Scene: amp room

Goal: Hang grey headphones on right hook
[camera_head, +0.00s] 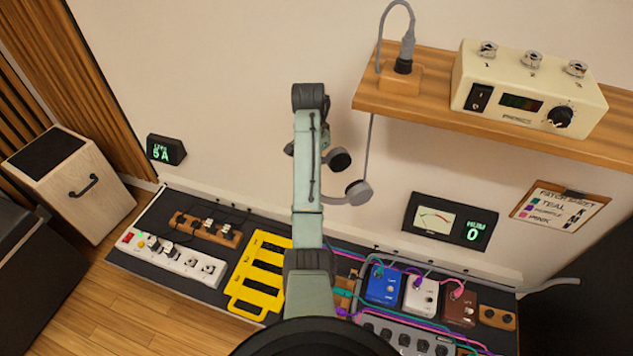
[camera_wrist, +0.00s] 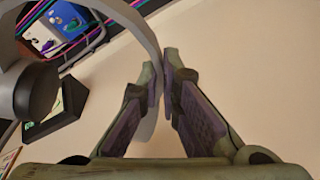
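The grey headphones show in the wrist view, with their curved headband (camera_wrist: 144,22) passing between my fingertips and one large ear cup with a dark cushion at left. My gripper (camera_wrist: 160,76) is closed in on the headband, pads on either side. In the head view, a round grey ear cup (camera_head: 358,193) shows just right of my arm, in front of the wall and below the shelf. My arm hides most of the headphones and my gripper there. I cannot make out the right hook in either view.
A wooden shelf (camera_head: 430,110) juts out at upper right, carrying a cream amplifier (camera_head: 530,90) and a plug on a block. A thin grey line runs from the shelf toward the ear cup. Below are a pedalboard (camera_head: 225,285), coloured pedals and a wall meter (camera_head: 447,220).

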